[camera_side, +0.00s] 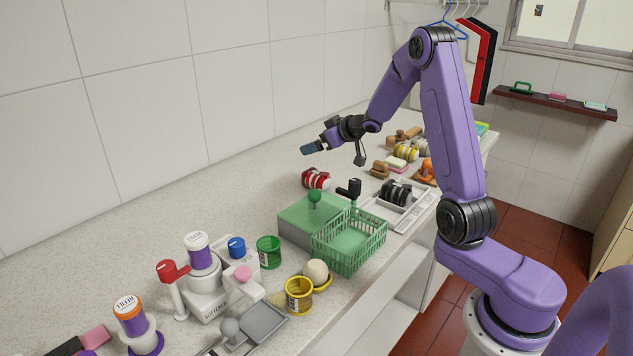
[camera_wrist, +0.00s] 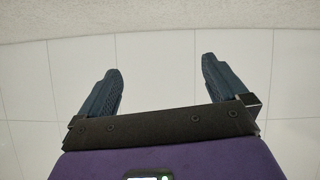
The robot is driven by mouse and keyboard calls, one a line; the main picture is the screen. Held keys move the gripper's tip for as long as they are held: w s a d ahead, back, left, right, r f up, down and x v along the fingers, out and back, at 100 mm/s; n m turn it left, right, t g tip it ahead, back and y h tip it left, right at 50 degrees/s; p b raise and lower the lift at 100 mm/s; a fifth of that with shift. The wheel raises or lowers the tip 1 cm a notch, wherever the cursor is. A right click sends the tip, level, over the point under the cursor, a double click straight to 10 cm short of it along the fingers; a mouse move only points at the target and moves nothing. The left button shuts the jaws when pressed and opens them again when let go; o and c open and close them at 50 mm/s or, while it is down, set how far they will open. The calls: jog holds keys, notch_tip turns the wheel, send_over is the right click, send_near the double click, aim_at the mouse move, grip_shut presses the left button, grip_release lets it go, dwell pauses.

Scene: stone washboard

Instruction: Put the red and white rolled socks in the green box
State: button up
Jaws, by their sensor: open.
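The red and white rolled socks (camera_side: 316,179) lie on the counter in the side view, near its middle. A green slatted basket (camera_side: 350,243) stands closer to the camera, at the counter's front edge. Just behind it is a grey box with a flat green top (camera_side: 297,219) and a green knob; I cannot tell which of the two is the green box. My gripper (camera_side: 312,148) is in the air above and behind the socks, pointing left. In the wrist view my gripper (camera_wrist: 160,70) has its fingers wide apart, with nothing between them; only the tiled wall and a counter strip show.
A white rack with dark discs (camera_side: 397,192) stands right of the socks. Yellow-striped rolls (camera_side: 405,153), brushes and soaps lie farther back. Bottles, a green cup (camera_side: 269,251) and a yellow cup (camera_side: 299,295) crowd the near end. The counter left of the socks is clear.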

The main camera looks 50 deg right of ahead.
jog(key=w+f+n+g, duration=0.1)
jog(key=a+f+n+g+h, duration=0.1)
jog(key=w+f+n, duration=0.1)
jog(key=shift+w+a+f+n+g+h, duration=0.25)
jog(key=shift+w+n+g+h, duration=0.05)
jog(key=shift+n+g, duration=0.1)
jog(key=a+r+n+g+h, duration=0.2)
jog(key=a+n+g+h, duration=0.2)
jog(key=a+n+h, duration=0.25)
jog(key=a+r+n+g+h, duration=0.3)
jog(key=a+n+g+h, duration=0.2)
jog(key=a+n, duration=0.15)
send_near(311, 180)
jog(key=v, duration=0.4)
jog(key=shift+w+a+f, duration=0.1)
jog(key=shift+w+a, duration=0.1)
jog(key=shift+a, duration=0.15)
jog(key=shift+d+f, duration=0.2)
jog(key=shift+f, duration=0.05)
jog(key=x, duration=1.1)
jog(key=shift+d, duration=0.3)
jog(key=shift+x, duration=2.75)
jog(key=shift+s+r, duration=0.15)
jog(key=c, duration=0.9)
jog(key=shift+r, duration=0.1)
